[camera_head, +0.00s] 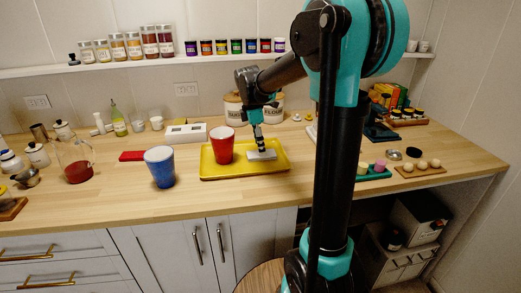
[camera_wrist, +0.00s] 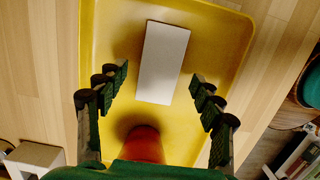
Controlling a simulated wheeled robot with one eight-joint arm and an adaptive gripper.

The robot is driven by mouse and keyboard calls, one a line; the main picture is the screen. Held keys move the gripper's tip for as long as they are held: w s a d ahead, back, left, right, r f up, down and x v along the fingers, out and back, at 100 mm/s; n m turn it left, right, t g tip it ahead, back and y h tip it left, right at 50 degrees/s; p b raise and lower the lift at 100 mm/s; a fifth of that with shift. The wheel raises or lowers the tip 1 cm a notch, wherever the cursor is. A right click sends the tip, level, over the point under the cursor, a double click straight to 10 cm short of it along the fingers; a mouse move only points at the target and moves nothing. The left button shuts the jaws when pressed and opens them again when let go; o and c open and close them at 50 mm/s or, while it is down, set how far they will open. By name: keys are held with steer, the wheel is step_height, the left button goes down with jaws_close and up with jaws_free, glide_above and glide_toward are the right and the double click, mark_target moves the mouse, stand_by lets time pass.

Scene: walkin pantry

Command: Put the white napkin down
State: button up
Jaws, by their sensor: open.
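The white napkin (camera_head: 261,155) lies flat on the yellow tray (camera_head: 222,175), toward the tray's right side. In the wrist view the napkin (camera_wrist: 163,63) is a white rectangle lying between and beyond my fingertips, with yellow tray surface (camera_wrist: 100,35) around it. My gripper (camera_head: 262,146) is just above the napkin in the head view. In the wrist view my gripper (camera_wrist: 160,83) has its fingers spread wide, with a gap on both sides of the napkin. Nothing is held between the fingers.
A red cup (camera_head: 222,146) stands on the tray, left of the napkin; it also shows in the wrist view (camera_wrist: 141,145). A blue cup (camera_head: 160,167) stands left of the tray. A white box (camera_head: 186,134) and canisters (camera_head: 234,110) stand behind. Counter in front of the tray is clear.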

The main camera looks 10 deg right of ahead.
mark_target(256, 154)
step_height(256, 154, up, 10)
steer(key=a, duration=0.1)
steer(key=shift+a+f, duration=0.2)
